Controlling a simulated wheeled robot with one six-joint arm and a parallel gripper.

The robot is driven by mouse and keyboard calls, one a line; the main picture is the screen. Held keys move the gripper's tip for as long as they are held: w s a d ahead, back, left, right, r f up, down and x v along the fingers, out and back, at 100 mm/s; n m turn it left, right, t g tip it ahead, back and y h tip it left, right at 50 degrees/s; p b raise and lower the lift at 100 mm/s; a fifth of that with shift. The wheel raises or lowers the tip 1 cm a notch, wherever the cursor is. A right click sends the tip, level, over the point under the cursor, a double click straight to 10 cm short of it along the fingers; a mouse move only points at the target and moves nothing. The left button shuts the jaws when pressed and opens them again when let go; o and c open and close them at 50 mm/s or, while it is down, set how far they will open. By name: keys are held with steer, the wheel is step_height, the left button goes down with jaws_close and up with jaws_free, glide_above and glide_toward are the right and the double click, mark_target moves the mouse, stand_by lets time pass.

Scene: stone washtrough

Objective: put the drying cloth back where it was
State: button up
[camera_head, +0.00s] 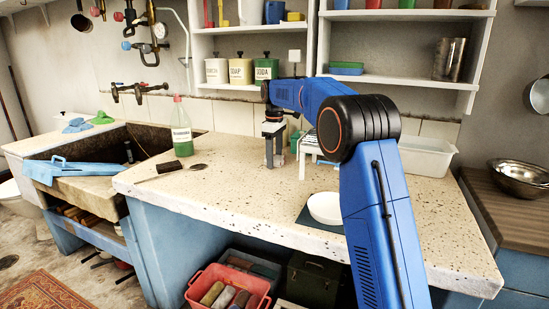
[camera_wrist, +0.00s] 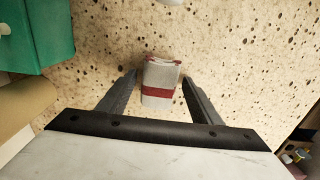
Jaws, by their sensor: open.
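The drying cloth (camera_wrist: 161,76) shows in the wrist view as a small folded pale grey cloth with red bands. It lies on the speckled stone counter. My gripper (camera_wrist: 159,77) is open, with one finger on each side of the cloth and a narrow gap at each side. I cannot tell how far the fingertips are above the counter. In the head view my gripper (camera_head: 273,160) points down over the back middle of the counter, and I cannot make out the cloth there.
A green box (camera_wrist: 35,35) and a beige roll (camera_wrist: 22,105) are at the left of the wrist view. On the counter (camera_head: 235,190) stand a green bottle (camera_head: 181,128), a white bowl (camera_head: 325,208) at the front and a pale tub (camera_head: 425,157) at right. The stone trough (camera_head: 85,190) is at left.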

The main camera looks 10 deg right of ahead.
mark_target(275, 156)
step_height(275, 156, up, 12)
steer(key=shift+r, duration=0.15)
stand_by(0.5)
